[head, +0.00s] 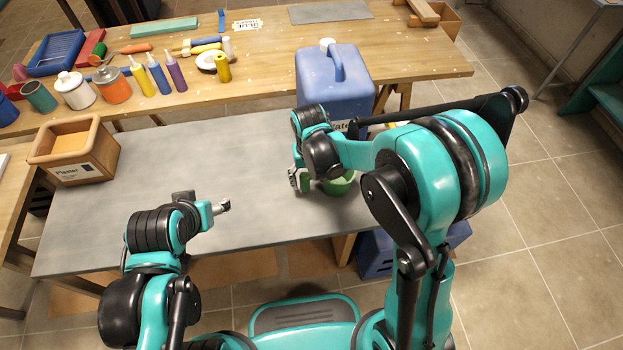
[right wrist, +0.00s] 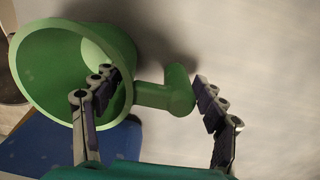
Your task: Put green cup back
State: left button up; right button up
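The green cup (head: 342,186) stands on the grey board near its right end, partly hidden behind my right arm. In the right wrist view the cup (right wrist: 40,75) shows its wide opening, with a stubby handle (right wrist: 178,92) pointing right. My right gripper (head: 302,180) is low at the cup's left side. In the right wrist view its fingers (right wrist: 157,97) are spread apart, one overlapping the cup's wall and one to the right of the handle. I see no grip closed on the handle. My left gripper (head: 205,207) is over the board's left half, away from the cup; its fingers are unclear.
A blue water canister (head: 335,85) stands just behind the cup. A wooden plaster box (head: 75,150) is at the board's left end. The rear table (head: 290,50) carries bottles, paint pots and tools. The middle of the grey board (head: 240,150) is clear.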

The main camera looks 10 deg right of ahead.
jog(key=shift+r, duration=0.15)
jog(key=shift+r+p, duration=0.35)
jog(key=shift+r, duration=0.05)
notch_tip(320, 180, up, 11)
jog(key=p, duration=0.4)
jog(key=shift+s+r, duration=0.1)
jog(key=shift+r, duration=0.05)
jog(key=s+d+r+t, duration=0.6)
jog(key=s+d, duration=0.4)
jog(key=s, duration=0.2)
jog(key=shift+s+d+r+t, duration=0.2)
jog(key=shift+d+r+t, duration=0.15)
jog(key=shift+t, duration=0.25)
